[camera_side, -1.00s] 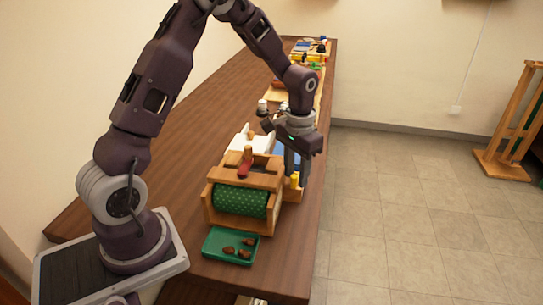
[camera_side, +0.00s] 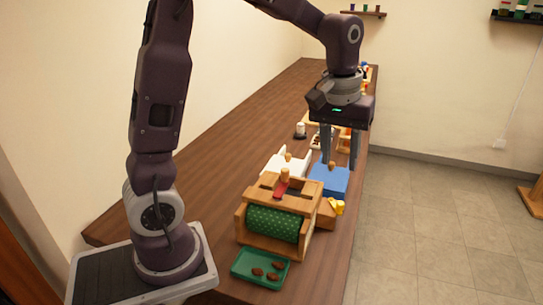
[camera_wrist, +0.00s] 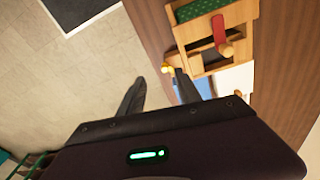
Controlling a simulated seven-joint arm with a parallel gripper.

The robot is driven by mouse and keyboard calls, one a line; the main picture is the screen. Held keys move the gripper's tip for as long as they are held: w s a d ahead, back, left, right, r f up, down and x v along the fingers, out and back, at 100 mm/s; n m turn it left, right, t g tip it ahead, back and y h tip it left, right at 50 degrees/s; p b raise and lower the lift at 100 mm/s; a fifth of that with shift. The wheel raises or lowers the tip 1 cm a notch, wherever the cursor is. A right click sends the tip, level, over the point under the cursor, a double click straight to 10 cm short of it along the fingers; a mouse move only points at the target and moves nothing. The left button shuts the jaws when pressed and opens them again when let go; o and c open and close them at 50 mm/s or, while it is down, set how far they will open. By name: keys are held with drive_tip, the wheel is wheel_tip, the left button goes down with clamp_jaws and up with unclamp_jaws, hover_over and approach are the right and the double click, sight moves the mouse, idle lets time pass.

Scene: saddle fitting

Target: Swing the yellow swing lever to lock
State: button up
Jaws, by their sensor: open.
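The yellow swing lever (camera_side: 338,207) sits at the right side of a wooden frame (camera_side: 298,195) that holds a green dotted roller (camera_side: 273,224). It looks short and tilted to the right. It also shows as a small yellow shape in the wrist view (camera_wrist: 166,68), near my fingertips in the picture. My gripper (camera_side: 340,165) points down, open and empty, above and behind the lever, apart from it. In the wrist view my two fingers (camera_wrist: 158,82) stand spread with nothing between them. The lever's pivot is too small to make out.
A red handle with a wooden knob (camera_side: 284,177) tops the frame. A green tray (camera_side: 261,269) with brown pieces lies in front. A blue block (camera_side: 329,179) and a white block (camera_side: 287,164) stand behind. The table's right edge is close to the lever.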

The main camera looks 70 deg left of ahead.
drive_tip(key=s+d+r+m+t, duration=0.1)
drive_tip(key=s+d+r+m, duration=0.1)
drive_tip(key=s, duration=0.6)
drive_tip(key=s+d+r+m+t, duration=0.2)
drive_tip(key=s+r+m, duration=0.1)
drive_tip(key=s, duration=0.6)
drive_tip(key=shift+r+m, duration=0.3)
drive_tip(key=shift+r, duration=0.25)
